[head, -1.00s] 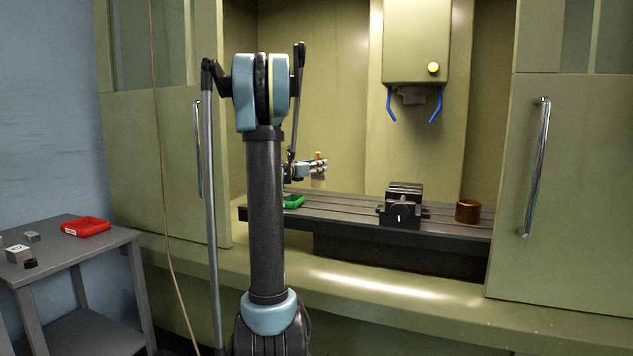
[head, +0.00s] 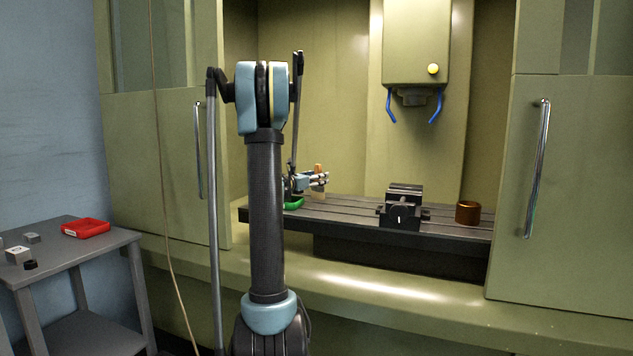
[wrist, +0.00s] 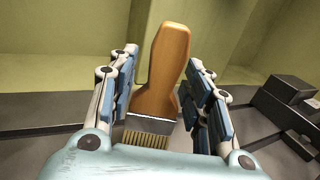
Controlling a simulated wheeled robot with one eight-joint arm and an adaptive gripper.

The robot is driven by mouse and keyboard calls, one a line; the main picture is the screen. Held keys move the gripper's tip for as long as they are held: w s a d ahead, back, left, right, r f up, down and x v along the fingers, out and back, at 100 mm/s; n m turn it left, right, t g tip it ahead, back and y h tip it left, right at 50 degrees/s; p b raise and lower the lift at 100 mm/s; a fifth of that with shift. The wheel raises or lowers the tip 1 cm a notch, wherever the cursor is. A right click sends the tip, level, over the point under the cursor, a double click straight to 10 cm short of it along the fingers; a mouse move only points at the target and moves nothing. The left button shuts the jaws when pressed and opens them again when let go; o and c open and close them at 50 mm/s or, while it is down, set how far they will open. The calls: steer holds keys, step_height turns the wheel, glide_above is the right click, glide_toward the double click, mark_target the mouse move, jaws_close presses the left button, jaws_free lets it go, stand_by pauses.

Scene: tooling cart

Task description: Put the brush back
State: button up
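The brush (head: 318,169) has an orange-brown wooden handle and pale bristles. In the wrist view the brush (wrist: 165,65) stands handle up between the two fingers, with its bristles at the bottom. The brush is low over the left part of the dark slotted machine table (head: 350,209). I cannot tell whether the bristles touch it. A brown copper-coloured cup (head: 467,212) stands at the right end of the table.
A black vise (head: 402,209) stands mid-table, between my gripper and the cup. The spindle head (head: 414,45) hangs above.

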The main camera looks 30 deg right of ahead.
steer(key=v, duration=1.2)
stand_by(0.6)
